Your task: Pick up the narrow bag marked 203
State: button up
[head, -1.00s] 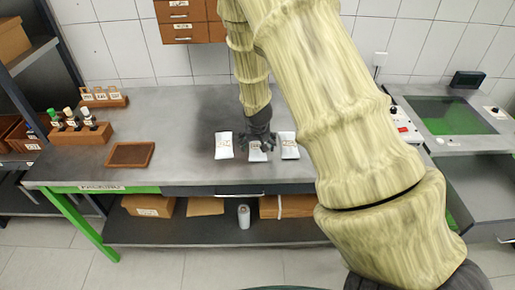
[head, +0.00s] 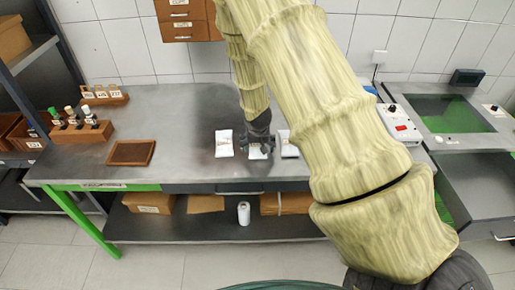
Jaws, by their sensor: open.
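Three small white bags lie in a row on the grey bench. The left bag (head: 224,144) is fully in view. The middle bag (head: 257,153) is partly hidden under my gripper (head: 257,148). The right bag (head: 288,145) is partly hidden by my arm. The printing on the bags is too small to read, so I cannot tell which is marked 203. My gripper is open and points down over the middle bag. I cannot tell whether the fingers touch it.
A brown tray (head: 131,153) and a wooden rack of bottles (head: 82,131) stand to the left on the bench (head: 185,170). A device with a red button (head: 400,127) stands at the right. Bench space between tray and bags is clear.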

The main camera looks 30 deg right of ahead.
jog(key=shift+f, duration=0.2)
jog(key=shift+c, duration=0.4)
jog(key=shift+s, duration=0.15)
jog(key=c, duration=1.2)
